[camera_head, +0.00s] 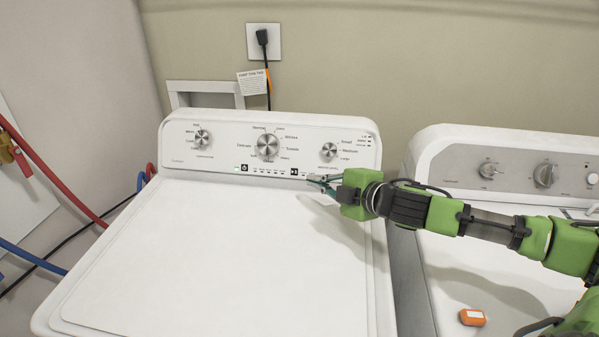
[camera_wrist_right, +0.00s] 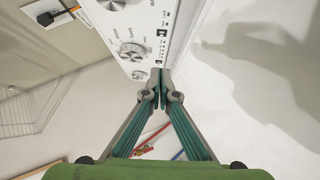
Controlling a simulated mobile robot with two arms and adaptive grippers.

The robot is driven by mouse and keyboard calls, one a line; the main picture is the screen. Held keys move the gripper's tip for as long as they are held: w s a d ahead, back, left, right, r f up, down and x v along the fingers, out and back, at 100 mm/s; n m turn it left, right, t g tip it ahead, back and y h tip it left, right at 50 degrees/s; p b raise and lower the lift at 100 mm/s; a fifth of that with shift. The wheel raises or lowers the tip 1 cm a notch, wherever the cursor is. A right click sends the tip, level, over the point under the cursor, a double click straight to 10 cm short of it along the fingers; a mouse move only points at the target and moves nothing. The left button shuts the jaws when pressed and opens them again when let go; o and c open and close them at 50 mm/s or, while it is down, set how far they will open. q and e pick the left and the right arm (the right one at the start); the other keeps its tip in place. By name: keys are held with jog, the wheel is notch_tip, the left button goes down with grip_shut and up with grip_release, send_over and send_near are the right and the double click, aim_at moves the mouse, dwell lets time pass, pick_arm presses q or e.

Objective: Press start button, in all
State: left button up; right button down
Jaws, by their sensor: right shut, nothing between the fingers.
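The white washer (camera_head: 220,240) stands in the middle of the head view, lid closed. Its control panel (camera_head: 222,155) has three knobs and a row of small buttons. The start button (camera_head: 294,171), a small black play/pause mark, is at the right part of that row. In the wrist view the fingertips (camera_wrist_right: 161,76) are beside the panel's button row; contact cannot be told. My left gripper is not in view.
A second white machine (camera_head: 450,180) stands close on the right, under my right arm. A small orange object (camera_head: 472,317) lies on it. Red and blue hoses (camera_head: 50,170) run at the left. A wall outlet (camera_head: 264,42) with a plugged cord is behind.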

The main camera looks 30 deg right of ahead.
jog(key=p, duration=0.2)
send_near(294, 172)
jog(key=w+a, duration=0.3)
jog(key=a, duration=0.1)
jog(key=shift+w+r, duration=0.1)
jog(key=shift+r, duration=0.2)
jog(key=shift+w+d+f+p, duration=0.25)
jog(key=shift+w+d+f, duration=0.15)
jog(key=shift+w, duration=0.15)
jog(key=shift+w+d+f+p, duration=0.25)
jog(key=shift+w+d+f, duration=0.1)
jog(key=shift+w, duration=0.2)
jog(key=shift+w+d+f, duration=0.3)
jog(key=shift+w+f, duration=0.05)
jog(key=shift+w, duration=0.05)
